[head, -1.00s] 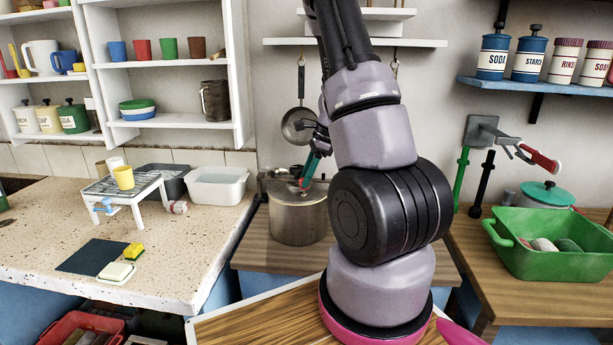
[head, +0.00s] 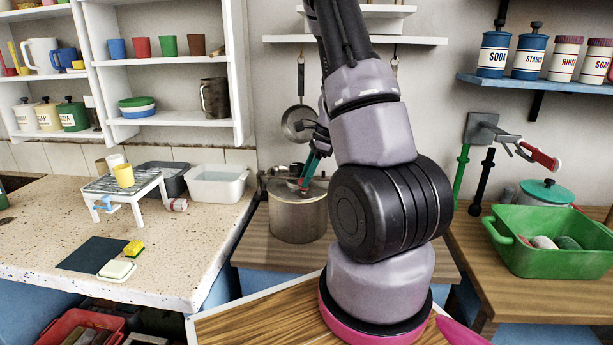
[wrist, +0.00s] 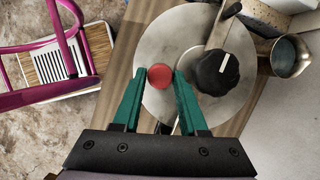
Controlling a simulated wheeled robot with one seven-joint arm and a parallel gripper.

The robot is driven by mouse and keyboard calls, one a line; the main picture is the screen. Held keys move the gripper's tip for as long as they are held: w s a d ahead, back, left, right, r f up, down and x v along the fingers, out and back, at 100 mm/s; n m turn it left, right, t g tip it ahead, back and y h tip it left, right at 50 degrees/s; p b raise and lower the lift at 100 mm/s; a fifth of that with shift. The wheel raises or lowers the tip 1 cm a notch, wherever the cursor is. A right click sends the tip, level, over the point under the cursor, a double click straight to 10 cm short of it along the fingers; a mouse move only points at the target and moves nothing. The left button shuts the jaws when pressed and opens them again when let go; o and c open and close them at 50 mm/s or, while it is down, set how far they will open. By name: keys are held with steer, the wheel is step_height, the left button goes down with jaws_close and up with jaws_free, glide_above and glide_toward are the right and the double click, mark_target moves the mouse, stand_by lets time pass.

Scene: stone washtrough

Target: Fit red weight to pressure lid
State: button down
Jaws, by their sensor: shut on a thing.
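The red weight (wrist: 160,76) is a small round red piece between the fingertips of my gripper (wrist: 161,73) in the wrist view. The teal fingers are shut on it. The pressure lid (wrist: 155,42) is a round silver disc with a black knob (wrist: 217,72) and a metal bar across it. The weight appears over the lid's left part, left of the knob; I cannot tell whether it touches the lid. In the head view my gripper (head: 309,170) points down at the top of the metal pot (head: 298,218). My arm and fingers hide part of the lid there.
The pot stands on a wooden counter (head: 250,252) against the wall. A ladle (head: 298,124) hangs above it. A white basin (head: 217,187) stands to the left, a green tub (head: 553,258) to the right. A metal vessel (wrist: 284,56) is close to the lid's right side.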

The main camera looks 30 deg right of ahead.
steer(key=shift+f, duration=0.1)
stand_by(0.3)
steer(key=shift+c, duration=1.8)
jaws_free()
steer(key=shift+r, duration=3.55)
